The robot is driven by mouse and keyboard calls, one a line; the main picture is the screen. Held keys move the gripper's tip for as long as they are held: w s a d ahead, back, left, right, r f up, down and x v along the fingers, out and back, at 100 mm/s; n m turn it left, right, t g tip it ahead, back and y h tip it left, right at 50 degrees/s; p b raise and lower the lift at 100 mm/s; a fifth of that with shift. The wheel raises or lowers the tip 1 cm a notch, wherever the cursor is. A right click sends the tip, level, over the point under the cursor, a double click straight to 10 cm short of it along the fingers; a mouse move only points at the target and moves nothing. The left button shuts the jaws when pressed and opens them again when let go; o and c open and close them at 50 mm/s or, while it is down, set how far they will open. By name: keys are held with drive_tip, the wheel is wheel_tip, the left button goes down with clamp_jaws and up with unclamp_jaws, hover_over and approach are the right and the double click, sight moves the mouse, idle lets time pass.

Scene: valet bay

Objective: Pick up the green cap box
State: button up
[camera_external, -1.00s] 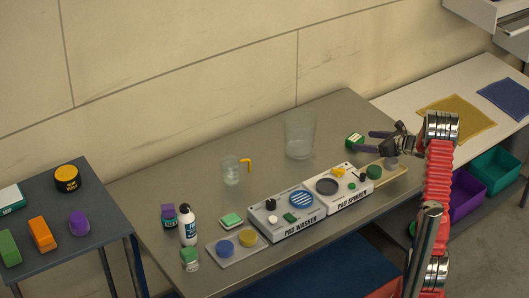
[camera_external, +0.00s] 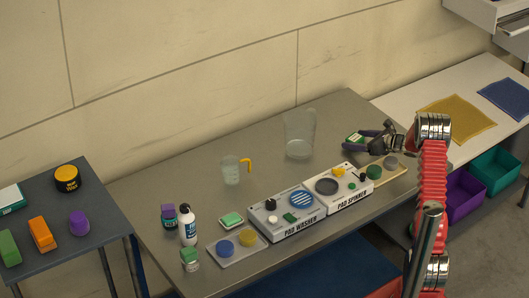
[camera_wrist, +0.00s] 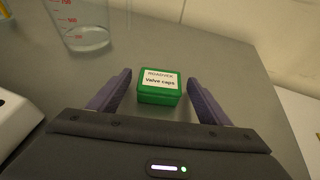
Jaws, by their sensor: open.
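The green cap box (camera_wrist: 159,86), with a white label reading "Valve caps", sits on the grey table. In the wrist view it lies between and slightly beyond the fingertips of my open gripper (camera_wrist: 157,84), with a gap on each side. In the external view the box (camera_external: 354,137) shows near the back right of the table, partly hidden by the finger of my gripper (camera_external: 349,143). The gripper is low and reaches toward it from the right.
A clear beaker (camera_external: 300,135) stands left of the box. The pad spinner (camera_external: 344,190) and pad washer (camera_external: 287,215) sit in front. A small jug (camera_external: 231,172) with a yellow handle is further left. A wall runs behind the table.

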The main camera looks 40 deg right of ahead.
sight(358, 138)
drive_tip(key=shift+c, duration=0.2)
drive_tip(key=c, duration=1.1)
drive_tip(key=shift+r, duration=0.15)
wheel_tip(358, 138, up, 10)
drive_tip(key=shift+f, duration=0.1)
idle(0.4)
